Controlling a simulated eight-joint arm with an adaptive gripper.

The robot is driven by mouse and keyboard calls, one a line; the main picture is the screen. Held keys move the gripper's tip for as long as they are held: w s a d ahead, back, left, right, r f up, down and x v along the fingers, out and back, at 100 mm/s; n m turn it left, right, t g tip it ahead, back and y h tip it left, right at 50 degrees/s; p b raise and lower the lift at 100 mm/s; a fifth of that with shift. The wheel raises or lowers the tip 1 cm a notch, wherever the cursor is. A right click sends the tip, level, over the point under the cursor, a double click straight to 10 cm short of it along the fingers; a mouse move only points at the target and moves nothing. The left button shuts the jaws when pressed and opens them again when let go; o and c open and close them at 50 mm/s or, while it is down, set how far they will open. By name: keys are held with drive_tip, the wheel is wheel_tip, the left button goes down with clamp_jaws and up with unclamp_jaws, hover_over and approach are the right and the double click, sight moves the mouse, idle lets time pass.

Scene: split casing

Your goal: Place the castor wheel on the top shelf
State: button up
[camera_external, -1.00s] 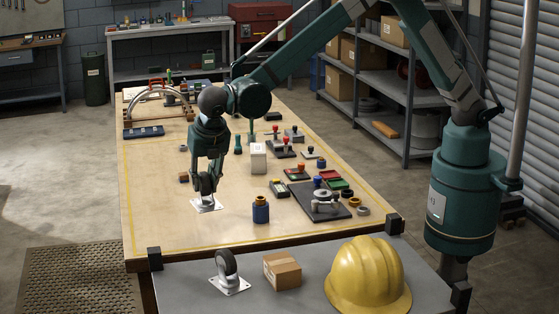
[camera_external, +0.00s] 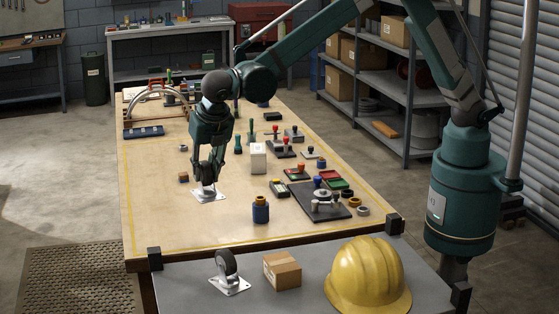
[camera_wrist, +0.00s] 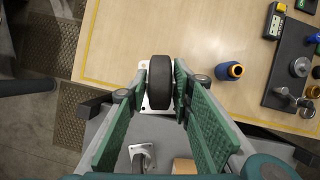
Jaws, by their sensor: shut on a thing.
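My gripper (camera_external: 207,176) is shut on a castor wheel with a black tyre and a pale square plate (camera_external: 208,195). It holds the castor over the near left part of the wooden table, plate downward; the gap below the plate is hard to judge. In the wrist view the black tyre (camera_wrist: 160,82) sits between the green fingers (camera_wrist: 158,92), which hide its sides. A second castor wheel (camera_external: 229,271) stands on the grey shelf (camera_external: 190,295) at the front. A grey shelving unit (camera_external: 384,78) with boxes stands at the back right.
A small cardboard box (camera_external: 282,270) and a yellow hard hat (camera_external: 368,277) stand on the grey front shelf. A blue bottle (camera_external: 260,210) stands on the table right of my gripper. A dark tray (camera_external: 319,209) with metal parts lies further right. Black corner posts flank the front shelf.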

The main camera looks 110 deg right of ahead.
drive_tip(key=s+a+n+t, duration=0.1)
drive_tip(key=s+a+n, duration=0.15)
drive_tip(key=a, duration=1.65)
drive_tip(key=n+t+y+b, duration=0.1)
drive_tip(key=n+b, duration=0.1)
drive_tip(key=n, duration=0.2)
hover_over(279, 311)
wheel_tip(279, 311, down, 5)
drive_tip(key=shift+r, duration=0.1)
wheel_tip(279, 311, down, 6)
drive_tip(key=shift+f, duration=0.25)
drive_tip(key=shift+f+p, duration=0.35)
drive_tip(key=shift+f, duration=1.45)
drive_tip(key=shift+f, duration=0.15)
